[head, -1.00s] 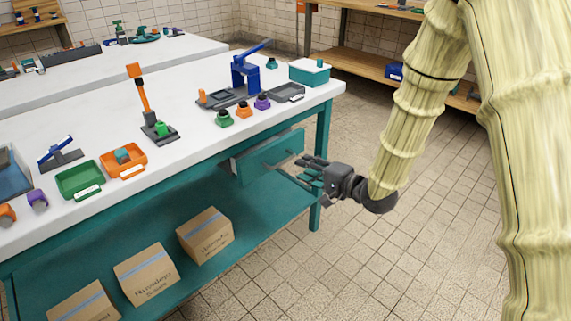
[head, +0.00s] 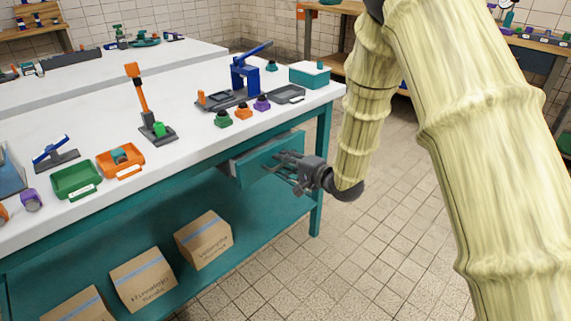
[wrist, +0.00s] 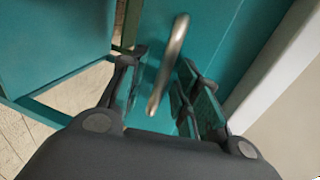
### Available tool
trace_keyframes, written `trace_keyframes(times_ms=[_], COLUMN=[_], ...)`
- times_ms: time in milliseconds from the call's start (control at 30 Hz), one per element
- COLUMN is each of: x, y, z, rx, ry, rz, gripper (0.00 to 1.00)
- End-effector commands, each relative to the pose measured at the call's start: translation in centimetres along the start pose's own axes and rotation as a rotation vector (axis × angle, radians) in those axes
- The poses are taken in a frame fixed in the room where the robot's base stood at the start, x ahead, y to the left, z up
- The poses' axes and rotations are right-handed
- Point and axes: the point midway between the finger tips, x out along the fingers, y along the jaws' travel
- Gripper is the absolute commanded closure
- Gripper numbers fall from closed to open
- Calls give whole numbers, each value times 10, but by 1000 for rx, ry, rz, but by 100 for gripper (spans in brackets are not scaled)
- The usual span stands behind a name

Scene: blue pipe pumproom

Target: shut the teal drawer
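The teal drawer (head: 268,153) hangs under the right end of the white-topped workbench. A curved metal handle (wrist: 171,58) sticks out from that front. My gripper (head: 282,166) is at the drawer front in the head view. In the wrist view my gripper (wrist: 163,66) is open, with the handle between its fingers. Gaps show beside the handle; I cannot tell whether a finger touches it.
The bench's teal leg (head: 319,175) stands just right of the drawer. The lower shelf (head: 270,215) holds several cardboard boxes (head: 204,240). Trays, a blue press (head: 245,78) and small parts stand on the bench top. The tiled floor (head: 370,230) to the right is clear.

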Motion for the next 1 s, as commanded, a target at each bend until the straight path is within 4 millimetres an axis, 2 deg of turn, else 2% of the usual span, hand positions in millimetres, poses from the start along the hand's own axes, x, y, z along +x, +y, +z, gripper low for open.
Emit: trace_keyframes(times_ms=[100, 267, 300, 567, 833, 1000], x=[0, 0, 0, 2, 32, 42], y=[0, 0, 0, -1, -9, -10], z=[0, 0, 0, 0, 0, -1], rx=[0, 0, 0, 1, 2, 1], ry=[0, 0, 0, 0, -1, 1], rz=[0, 0, 0, 0, 0, 0], gripper=[68, 97, 100, 100, 100, 100])
